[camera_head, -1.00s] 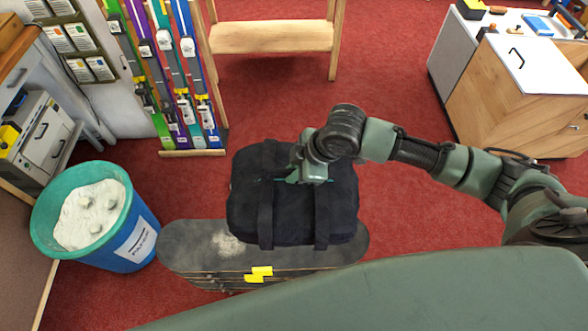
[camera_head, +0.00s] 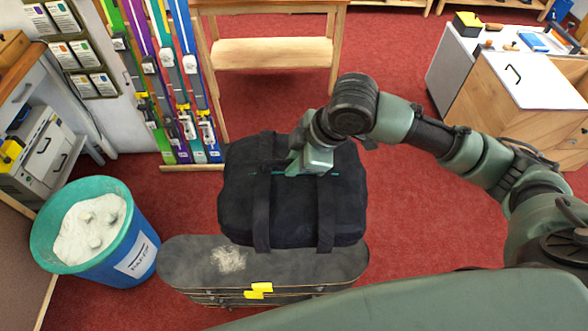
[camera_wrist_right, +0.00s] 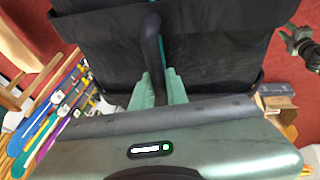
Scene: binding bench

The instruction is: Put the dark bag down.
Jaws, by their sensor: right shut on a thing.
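The dark bag (camera_head: 292,205) is a black duffel with two straps, in the middle of the head view. My right gripper (camera_head: 308,166) is over the bag's top and shut on its handle. In the right wrist view, the fingers (camera_wrist_right: 158,92) close around the dark handle (camera_wrist_right: 152,50), with the bag (camera_wrist_right: 215,45) filling the upper part. The bag hides part of a stack of skateboard decks (camera_head: 205,265) in front of it. I cannot tell whether the bag touches the stack or the floor.
A teal-blue bin (camera_head: 135,240) of white powder stands at the left. Skis (camera_head: 170,80) lean on a rack behind it. A wooden bench (camera_head: 270,52) stands at the back, and a cabinet (camera_head: 500,95) at the right. Red floor (camera_head: 420,215) is open right of the bag.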

